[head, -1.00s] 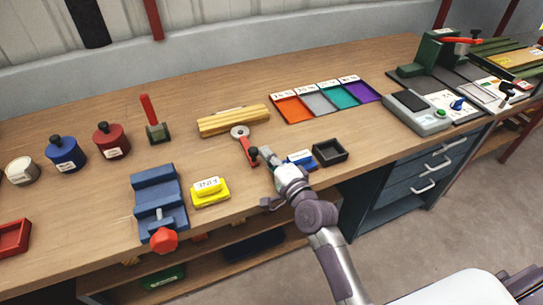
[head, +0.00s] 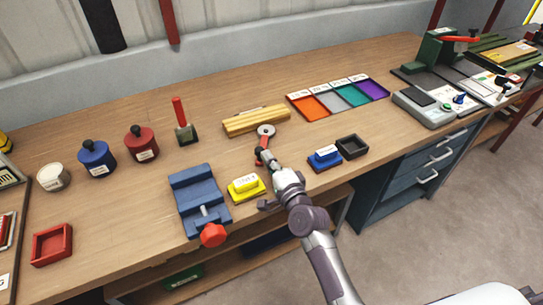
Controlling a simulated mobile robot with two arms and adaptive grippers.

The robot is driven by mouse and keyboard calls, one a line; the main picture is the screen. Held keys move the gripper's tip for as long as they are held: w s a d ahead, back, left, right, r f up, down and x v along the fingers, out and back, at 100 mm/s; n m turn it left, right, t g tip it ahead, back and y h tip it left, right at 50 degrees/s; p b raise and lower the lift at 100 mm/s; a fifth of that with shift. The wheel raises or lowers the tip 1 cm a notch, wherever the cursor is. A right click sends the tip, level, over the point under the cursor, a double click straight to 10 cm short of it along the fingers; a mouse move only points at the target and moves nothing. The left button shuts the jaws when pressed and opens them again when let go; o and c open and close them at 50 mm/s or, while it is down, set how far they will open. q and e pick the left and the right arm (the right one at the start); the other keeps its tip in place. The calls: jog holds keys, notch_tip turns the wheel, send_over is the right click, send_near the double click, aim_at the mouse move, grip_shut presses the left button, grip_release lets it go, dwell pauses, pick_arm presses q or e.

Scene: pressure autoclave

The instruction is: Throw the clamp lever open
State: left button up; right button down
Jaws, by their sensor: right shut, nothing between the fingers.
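A lever with a red upright handle and a dark green base (head: 183,122) stands toward the back left of the bench. Another red handle (head: 462,39) lies across a green device at the far right. I cannot tell from the picture which is the clamp lever. My right gripper (head: 264,157) is shut and empty over the middle of the bench. Its tips overlap the lower end of a flat red tool with a grey ring head (head: 265,132); I cannot tell whether they touch. My left gripper is out of view.
A blue vise with a red knob (head: 200,195) and a yellow block (head: 246,187) are left of my arm. A blue block (head: 324,158) and a black tray (head: 352,146) are on its right. Coloured trays (head: 340,98) and yellow bars (head: 256,120) lie behind.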

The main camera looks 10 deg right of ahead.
jog(key=shift+w+a, duration=0.1)
jog(key=shift+a, duration=0.25)
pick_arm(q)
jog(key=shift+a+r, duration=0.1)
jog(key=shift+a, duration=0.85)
pick_arm(e)
jog(key=v, duration=1.2)
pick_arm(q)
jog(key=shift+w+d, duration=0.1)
